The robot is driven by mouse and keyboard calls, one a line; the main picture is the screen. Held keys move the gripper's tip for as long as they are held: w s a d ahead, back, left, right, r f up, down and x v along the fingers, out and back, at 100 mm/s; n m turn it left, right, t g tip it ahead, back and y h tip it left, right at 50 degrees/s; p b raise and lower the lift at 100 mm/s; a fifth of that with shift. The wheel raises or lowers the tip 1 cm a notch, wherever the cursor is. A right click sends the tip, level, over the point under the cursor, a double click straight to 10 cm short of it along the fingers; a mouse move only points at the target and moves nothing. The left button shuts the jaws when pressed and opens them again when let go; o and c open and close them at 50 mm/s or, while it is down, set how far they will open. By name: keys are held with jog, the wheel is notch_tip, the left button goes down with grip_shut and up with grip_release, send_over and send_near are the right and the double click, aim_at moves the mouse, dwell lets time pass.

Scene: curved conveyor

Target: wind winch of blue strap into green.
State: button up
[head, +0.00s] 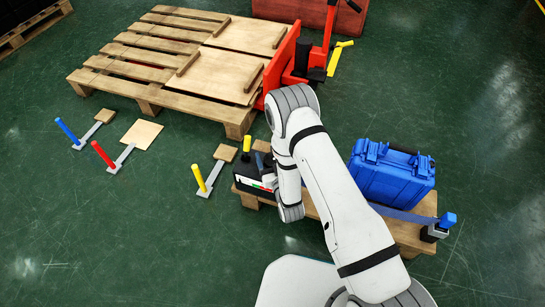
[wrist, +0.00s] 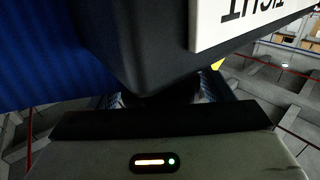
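The blue strap (head: 400,213) runs along the right of the wooden board. A black box with a yellow knob (head: 247,143) on top, which looks like the winch (head: 245,174), sits at the board's left end. A small white, green and red strip (head: 267,183) shows beside it; its reading is too small to tell. My arm covers the box's right side, and my gripper's fingers are hidden there. In the wrist view, a black housing (wrist: 140,45) with a white lettered label (wrist: 245,22) fills the top, close to my gripper. Blue ribbed material (wrist: 40,55) is at the left.
A blue case (head: 390,178) rests on the board (head: 408,232), with a blue-topped fitting (head: 447,221) at its right end. A pallet (head: 150,93) and red pallet jack (head: 285,65) are behind.

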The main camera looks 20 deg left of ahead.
jog(key=c, duration=0.7)
jog(key=shift+d, duration=0.25)
jog(key=shift+c, duration=0.6)
jog(key=shift+a, duration=0.2)
jog(key=shift+m+t+h, duration=0.3)
jog(key=shift+h, duration=0.1)
jog(key=m+t+h, duration=0.1)
jog(key=m+h, duration=0.1)
jog(key=h, duration=0.1)
jog(key=m+t+h+b, duration=0.1)
jog(key=m+h, duration=0.1)
jog(key=h, duration=0.1)
jog(key=shift+w+d+m+h+b, duration=0.1)
jog(key=shift+w+m+h+b, duration=0.05)
jog(key=shift+m+h+b, duration=0.15)
jog(key=m+h, duration=0.1)
jog(key=h, duration=0.1)
jog(key=m+h+b, duration=0.1)
jog(key=h, duration=0.1)
jog(key=m+h, duration=0.2)
jog(key=shift+d+h, duration=0.3)
jog(key=shift+d+m+g+h+b, duration=0.25)
jog(key=shift+m+g+h+b, duration=0.45)
jog(key=shift+m+h, duration=0.75)
jog(key=shift+g+h, duration=0.3)
jog(key=shift+h, duration=0.25)
